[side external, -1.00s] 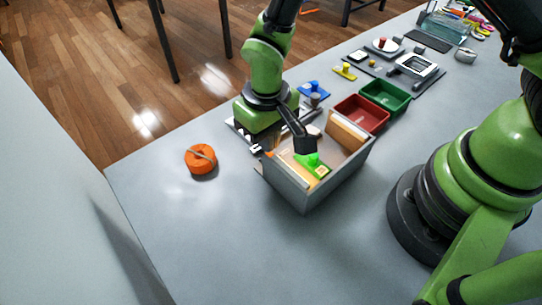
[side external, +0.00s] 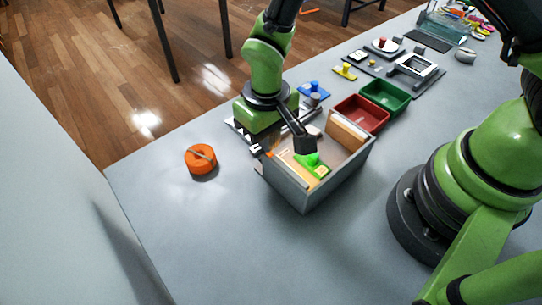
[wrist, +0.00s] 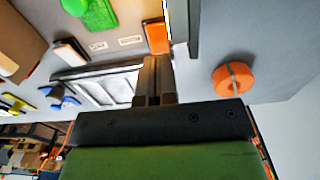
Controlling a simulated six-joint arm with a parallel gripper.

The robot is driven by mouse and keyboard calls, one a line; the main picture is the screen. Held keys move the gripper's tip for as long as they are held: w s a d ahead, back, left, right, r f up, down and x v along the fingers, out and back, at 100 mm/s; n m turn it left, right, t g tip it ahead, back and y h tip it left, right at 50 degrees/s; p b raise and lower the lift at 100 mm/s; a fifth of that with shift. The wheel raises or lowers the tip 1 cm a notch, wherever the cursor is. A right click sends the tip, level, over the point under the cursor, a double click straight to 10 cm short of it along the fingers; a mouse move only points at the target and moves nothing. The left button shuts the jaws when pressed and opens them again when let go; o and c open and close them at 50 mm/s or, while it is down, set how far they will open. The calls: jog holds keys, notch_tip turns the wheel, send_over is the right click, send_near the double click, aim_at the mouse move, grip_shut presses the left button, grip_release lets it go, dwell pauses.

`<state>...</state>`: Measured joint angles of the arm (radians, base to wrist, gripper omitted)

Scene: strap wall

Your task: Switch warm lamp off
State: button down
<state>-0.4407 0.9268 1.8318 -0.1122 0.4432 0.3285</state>
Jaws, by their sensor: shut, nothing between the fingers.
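My gripper (wrist: 155,80) shows in the wrist view with its two fingers together and nothing between them. It is over the edge of a pale panel with slot-like sections (wrist: 105,88). In the side view the panel (side external: 238,129) is mostly hidden under my gripper's green housing, and the fingertips are hard to make out. An orange block (wrist: 157,37) lies just past the fingertips in the wrist view, beside two small white labels (wrist: 130,40). I cannot tell which thing is the warm lamp or its switch, nor whether the lamp is lit.
A grey open box (side external: 318,191) with a green piece (side external: 309,160) stands close beside my gripper. An orange strap roll (side external: 200,159) lies to the left. Red (side external: 361,112) and green (side external: 385,96) trays stand behind the box. The front left table is clear.

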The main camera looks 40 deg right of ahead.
jog(key=shift+f, duration=1.25)
notch_tip(320, 180, up, 8)
dwell(0.9)
jog(key=s+d+r+m+t+y, duration=0.1)
jog(key=s+d+r+t, duration=0.15)
jog(key=r, duration=0.55)
jog(key=s+d+r+m+t+y, duration=0.15)
jog(key=d+r, duration=0.25)
jog(key=r, duration=0.4)
jog(key=s+d+r+t, duration=0.1)
jog(key=s+d+r, duration=0.1)
jog(key=s, duration=0.3)
jog(key=s+d+r+m+t, duration=0.1)
jog(key=s+d+r+t, duration=0.1)
jog(key=s, duration=0.3)
jog(key=shift+s+d+r, duration=0.2)
jog(key=shift+s+r, duration=0.05)
jog(key=shift+r, duration=0.5)
jog(key=shift+w+m+h, duration=0.1)
jog(key=shift+m+h, duration=0.15)
jog(key=shift+m, duration=0.1)
